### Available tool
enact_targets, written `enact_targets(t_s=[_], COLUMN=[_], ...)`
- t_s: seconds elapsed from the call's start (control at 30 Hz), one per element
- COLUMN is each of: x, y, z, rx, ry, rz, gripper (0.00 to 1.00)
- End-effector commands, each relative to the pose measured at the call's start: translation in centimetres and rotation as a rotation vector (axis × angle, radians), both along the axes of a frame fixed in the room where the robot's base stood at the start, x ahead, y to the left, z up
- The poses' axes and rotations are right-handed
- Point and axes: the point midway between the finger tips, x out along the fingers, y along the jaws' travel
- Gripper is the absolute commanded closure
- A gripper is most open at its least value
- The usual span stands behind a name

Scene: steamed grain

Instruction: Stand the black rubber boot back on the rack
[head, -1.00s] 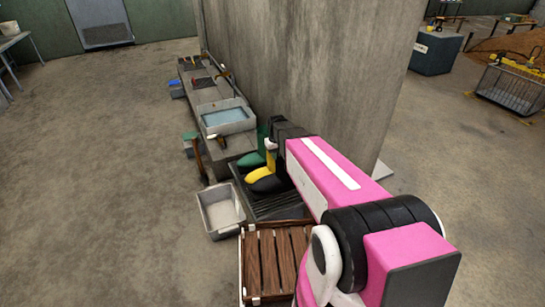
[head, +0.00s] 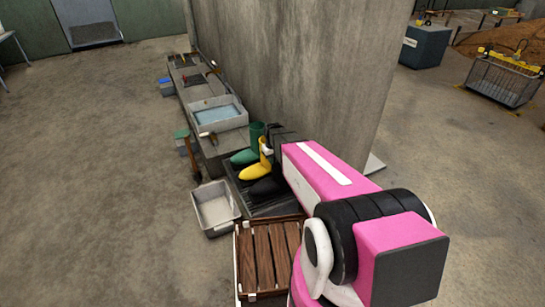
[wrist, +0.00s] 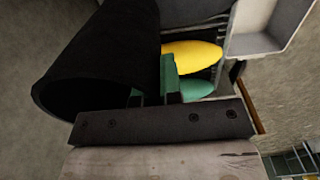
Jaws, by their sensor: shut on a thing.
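The black rubber boot (head: 264,187) is at the front of the boots in the head view, with its toe over the dark rack (head: 284,209). In the wrist view its wide black shaft (wrist: 115,40) fills the upper left, with the open top toward the lower left. My gripper (wrist: 155,98) is shut on the black boot at its shaft; the exact grip is partly hidden. I cannot tell whether the sole touches the rack.
A yellow boot (head: 250,172) and a green boot (head: 243,157) stand beside the black one. A grey bin (head: 215,208) is left of the rack, a wooden slatted platform (head: 268,258) in front. A concrete wall (head: 300,70) rises behind. A water basin (head: 219,113) lies farther back.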

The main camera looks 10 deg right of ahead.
Motion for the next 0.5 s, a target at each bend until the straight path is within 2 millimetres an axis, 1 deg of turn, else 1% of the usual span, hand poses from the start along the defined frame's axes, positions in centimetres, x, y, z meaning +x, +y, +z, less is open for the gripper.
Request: enact_targets(t_s=[0.1,0.2,0.5], x=[0.04,0.03,0.00], y=[0.00,0.01,0.00], z=[-0.63,-0.86,-0.88], rx=[0.000,0.000,0.000], ry=[-0.001,-0.001,-0.001], rz=[0.000,0.000,0.000], gripper=[1.00,1.00,1.00])
